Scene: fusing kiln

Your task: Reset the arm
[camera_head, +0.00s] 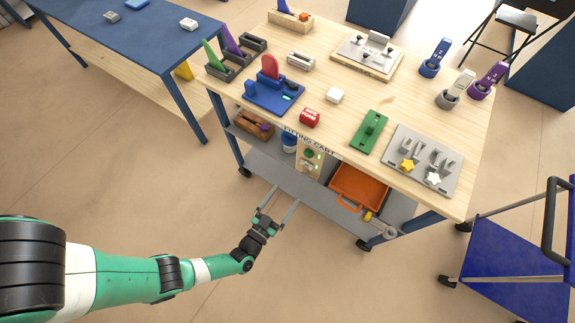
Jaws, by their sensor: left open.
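My left arm (125,279), green, white and black, comes in from the left edge at the bottom. Its gripper (279,203) is open with nothing between its two fingers. It hangs over the floor in front of the wooden-topped fitting cart (389,100), apart from it in the picture, near the grey lower shelf (285,176). My right arm and its gripper do not show.
The cart top holds a blue fixture (272,97), a red box (310,117), a green block (369,132) and a grey plate (424,160). An orange tray (359,187) sits below. A blue table (135,33) stands at upper left, a blue trolley (520,265) at right.

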